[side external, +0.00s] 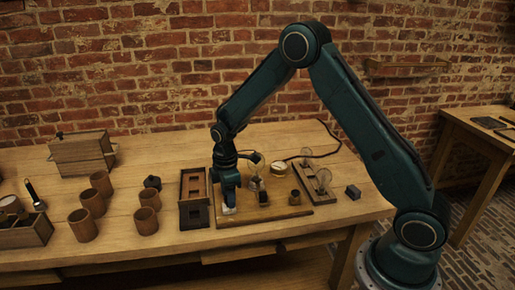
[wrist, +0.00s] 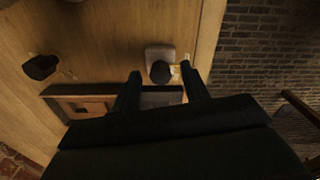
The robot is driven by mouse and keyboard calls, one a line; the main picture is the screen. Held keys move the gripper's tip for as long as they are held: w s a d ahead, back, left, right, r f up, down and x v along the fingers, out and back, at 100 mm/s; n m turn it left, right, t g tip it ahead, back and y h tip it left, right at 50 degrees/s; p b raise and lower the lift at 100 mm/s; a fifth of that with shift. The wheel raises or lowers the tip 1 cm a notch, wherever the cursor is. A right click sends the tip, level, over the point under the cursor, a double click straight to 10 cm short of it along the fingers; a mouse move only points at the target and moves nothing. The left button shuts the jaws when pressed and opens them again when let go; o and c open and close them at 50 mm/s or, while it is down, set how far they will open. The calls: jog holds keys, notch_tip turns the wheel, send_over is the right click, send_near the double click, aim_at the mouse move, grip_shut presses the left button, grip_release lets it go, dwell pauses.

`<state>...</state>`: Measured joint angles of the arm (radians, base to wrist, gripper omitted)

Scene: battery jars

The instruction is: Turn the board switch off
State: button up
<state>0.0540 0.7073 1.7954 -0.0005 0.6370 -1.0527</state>
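The wooden board (side external: 285,221) lies on the bench in the side view, with a lamp, a dial and small fittings around it. My gripper (side external: 229,207) points down at the board's left front end, over a small pale block (side external: 230,211). In the wrist view, my gripper (wrist: 160,70) has its two fingers apart. A dark round knob (wrist: 161,72) on a pale base (wrist: 159,53) shows between the fingertips, and it looks like the switch. Whether the fingers touch it I cannot tell. The switch's on or off position is not clear.
A dark open wooden box (side external: 194,222) stands close left of my gripper; it also shows in the wrist view (wrist: 57,91). Several brown cups (side external: 83,226) stand further left. A smaller board with discs (side external: 319,195) and a dark block (side external: 353,192) are to the right.

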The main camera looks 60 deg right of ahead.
dwell(0.3)
notch_tip(320, 180, up, 14)
dwell(0.8)
jog(key=s+a+r+m+t, duration=0.25)
jog(key=s+r+m, duration=0.35)
jog(key=s+r, duration=0.7)
jog(key=s+f+m+t, duration=0.1)
jog(key=s+m+t, duration=0.2)
jog(key=s, duration=1.3)
jog(key=shift+m, duration=1.2)
